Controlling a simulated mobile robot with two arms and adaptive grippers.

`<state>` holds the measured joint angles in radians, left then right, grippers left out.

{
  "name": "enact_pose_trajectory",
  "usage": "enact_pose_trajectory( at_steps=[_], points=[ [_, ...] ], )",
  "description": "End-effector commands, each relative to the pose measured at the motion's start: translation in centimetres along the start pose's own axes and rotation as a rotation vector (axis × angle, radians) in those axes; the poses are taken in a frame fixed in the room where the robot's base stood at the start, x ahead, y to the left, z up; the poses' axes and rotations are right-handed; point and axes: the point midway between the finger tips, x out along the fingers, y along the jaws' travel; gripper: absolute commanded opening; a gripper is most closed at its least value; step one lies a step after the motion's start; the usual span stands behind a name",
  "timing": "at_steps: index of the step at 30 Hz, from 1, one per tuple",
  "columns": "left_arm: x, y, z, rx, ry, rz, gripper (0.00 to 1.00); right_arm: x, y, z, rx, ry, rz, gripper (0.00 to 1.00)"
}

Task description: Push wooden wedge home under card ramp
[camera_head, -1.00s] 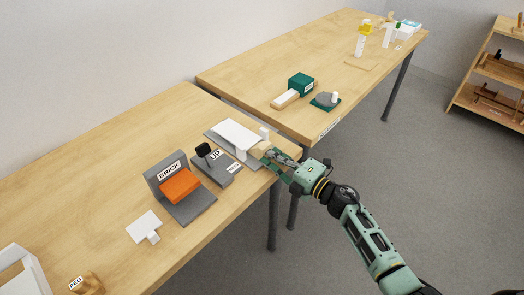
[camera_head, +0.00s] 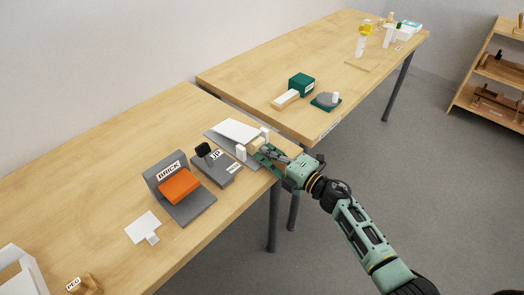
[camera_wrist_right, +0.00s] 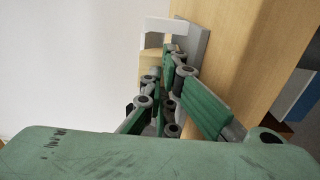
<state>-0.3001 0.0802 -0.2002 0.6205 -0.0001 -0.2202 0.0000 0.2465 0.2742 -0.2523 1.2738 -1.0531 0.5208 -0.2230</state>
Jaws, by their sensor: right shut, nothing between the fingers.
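The card ramp (camera_head: 236,131) is a white sloping sheet on a grey base, between two small white blocks at its near end. The pale wooden wedge (camera_head: 256,144) lies at that end between the blocks. My right gripper (camera_head: 264,151) is shut and empty, with its fingertips at the wedge's outer end; I cannot tell whether they touch. In the right wrist view, my green fingers (camera_wrist_right: 165,75) point at a white piece and a grey edge; they hide much of the wedge area. My left gripper is not in view.
A grey stand with an orange brick (camera_head: 180,186) and a grey block with a black knob (camera_head: 204,150) stand left of the ramp. A white card (camera_head: 143,227) lies nearer. The table's front edge runs under my right gripper. A second table (camera_head: 240,80) is behind.

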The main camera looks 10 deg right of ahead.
Motion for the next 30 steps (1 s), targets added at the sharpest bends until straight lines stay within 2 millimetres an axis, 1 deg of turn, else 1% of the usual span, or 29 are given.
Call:
enact_pose_trajectory(
  at_steps=[8, 30],
  points=[
    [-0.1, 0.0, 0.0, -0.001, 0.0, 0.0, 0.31, -0.2, 0.1, -0.1, 0.0, 0.002, 0.0, 0.0],
    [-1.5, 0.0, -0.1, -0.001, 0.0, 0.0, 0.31, -6.2, 0.0, 0.0, 0.0, 0.0, -0.002, 0.0]
  ],
)
